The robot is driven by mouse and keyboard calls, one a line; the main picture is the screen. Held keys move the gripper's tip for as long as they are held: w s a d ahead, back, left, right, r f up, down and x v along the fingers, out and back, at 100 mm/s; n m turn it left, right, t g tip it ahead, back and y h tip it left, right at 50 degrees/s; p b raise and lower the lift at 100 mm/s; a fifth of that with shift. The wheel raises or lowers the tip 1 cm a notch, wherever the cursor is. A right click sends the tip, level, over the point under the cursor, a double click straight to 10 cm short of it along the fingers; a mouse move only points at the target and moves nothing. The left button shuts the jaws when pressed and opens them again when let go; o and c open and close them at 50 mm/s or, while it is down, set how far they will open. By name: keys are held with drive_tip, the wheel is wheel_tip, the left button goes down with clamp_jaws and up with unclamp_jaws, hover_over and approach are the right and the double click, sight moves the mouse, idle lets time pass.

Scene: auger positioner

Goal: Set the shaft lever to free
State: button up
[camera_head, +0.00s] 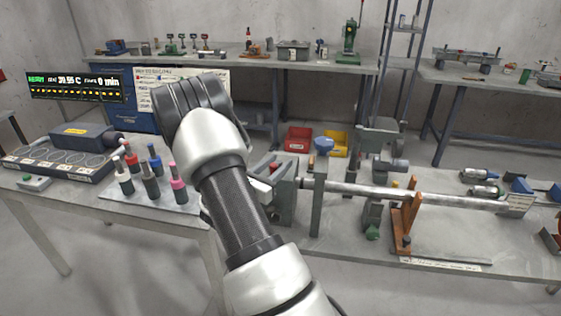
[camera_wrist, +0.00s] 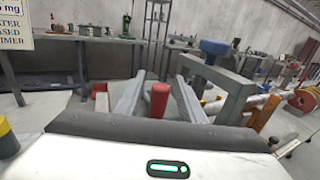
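A red cylindrical knob (camera_wrist: 160,101) stands between the two fingers of my gripper (camera_wrist: 160,88) in the wrist view. The fingers are apart, with a gap showing on each side of the knob. I cannot tell for certain whether this knob is the shaft lever's handle. In the head view my arm hides most of my gripper, beside a grey bracket (camera_head: 287,190) at the left end of a long metal shaft (camera_head: 420,195). The grey frame also shows right of the fingers in the wrist view (camera_wrist: 238,104). No free marking is readable.
A blue knob (camera_head: 323,144) stands behind the bracket, near red (camera_head: 297,139) and yellow (camera_head: 337,147) bins. An orange-brown support (camera_head: 407,222) stands by the shaft. Several coloured-top bottles (camera_head: 151,178) stand on the left table. The floor between the tables is clear.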

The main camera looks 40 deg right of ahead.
drive_tip(key=shift+x, duration=0.9)
drive_tip(key=shift+c, duration=0.4)
clamp_jaws()
